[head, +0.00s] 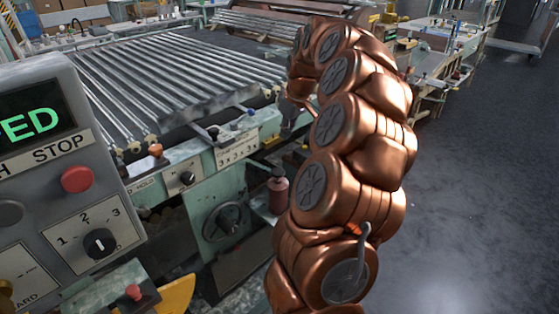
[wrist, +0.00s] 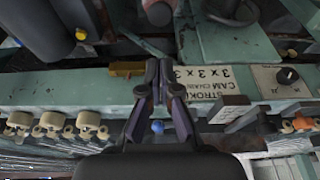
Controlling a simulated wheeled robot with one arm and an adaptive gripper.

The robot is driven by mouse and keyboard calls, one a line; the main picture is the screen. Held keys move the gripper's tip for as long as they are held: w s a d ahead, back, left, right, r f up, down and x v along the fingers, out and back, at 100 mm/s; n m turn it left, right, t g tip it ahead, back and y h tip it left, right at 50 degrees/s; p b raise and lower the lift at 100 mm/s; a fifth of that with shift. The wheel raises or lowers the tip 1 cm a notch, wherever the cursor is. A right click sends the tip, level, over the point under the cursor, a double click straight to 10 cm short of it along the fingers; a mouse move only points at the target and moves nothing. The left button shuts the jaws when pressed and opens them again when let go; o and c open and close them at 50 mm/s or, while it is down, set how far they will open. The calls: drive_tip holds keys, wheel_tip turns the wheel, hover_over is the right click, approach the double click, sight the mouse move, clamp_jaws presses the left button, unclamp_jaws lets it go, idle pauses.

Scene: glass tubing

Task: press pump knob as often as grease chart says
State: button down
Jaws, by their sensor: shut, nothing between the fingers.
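My gripper (wrist: 157,72) is shut and empty in the wrist view, with its tips over the green machine rail. A white plate (wrist: 212,80) with upside-down black lettering lies just right of the fingers. I read "STROKES", "CAM CHAIN" and what looks like "3 x 3 x 3"; the fingers may cover part of it. It appears to be the grease chart, seen small in the head view (head: 238,151). A dark red canister with a narrow top (head: 277,192), likely the pump, stands below the rail. A rounded dark knob-like top (wrist: 158,12) shows beyond my fingertips, apart from them.
A grey control panel (head: 60,160) with a red button (head: 77,179) and a black selector (head: 100,243) stands at the left. A handwheel (head: 222,219) is under the rail. Glass tubes (head: 180,75) lie across the machine. The floor at right (head: 480,170) is clear.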

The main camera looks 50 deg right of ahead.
sight(279, 172)
idle(0.6)
drive_tip(key=x, duration=0.4)
drive_tip(key=p+x, duration=0.1)
drive_tip(key=x, duration=0.7)
drive_tip(key=shift+s+a+f, duration=0.1)
drive_tip(key=shift+s+f, duration=0.2)
drive_tip(key=shift+s, duration=0.05)
drive_tip(key=shift+f, duration=0.7)
drive_tip(key=shift+f+b, duration=0.65)
drive_tip(key=shift+f, duration=0.5)
